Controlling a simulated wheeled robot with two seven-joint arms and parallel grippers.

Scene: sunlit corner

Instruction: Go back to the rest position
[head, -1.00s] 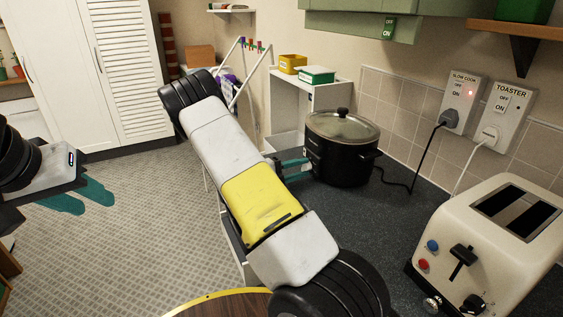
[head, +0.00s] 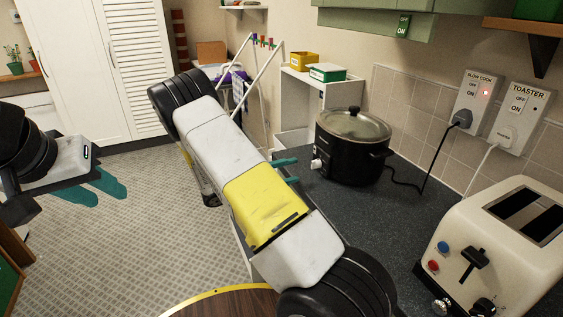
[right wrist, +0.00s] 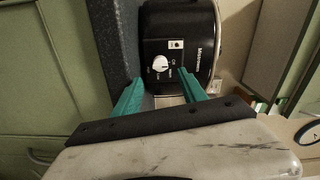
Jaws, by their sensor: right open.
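My right gripper (head: 289,171) is open and empty in the head view. Its teal fingers point toward the front of the black slow cooker (head: 352,150), a short way off its white knob. In the right wrist view, the open right gripper (right wrist: 160,88) has the slow cooker (right wrist: 187,40) with its knob (right wrist: 160,63) beyond the fingertips, with nothing held between them. My left gripper (head: 98,188) is at the left of the head view, over the floor. Its two teal fingers are apart and empty.
The cream toaster (head: 496,240) stands on the dark counter (head: 385,215) at right. Cords run to wall sockets above. A round wooden table edge (head: 225,303) is at the bottom. A white drying rack (head: 262,85) stands behind my right arm. The patterned floor (head: 150,235) between my arms is clear.

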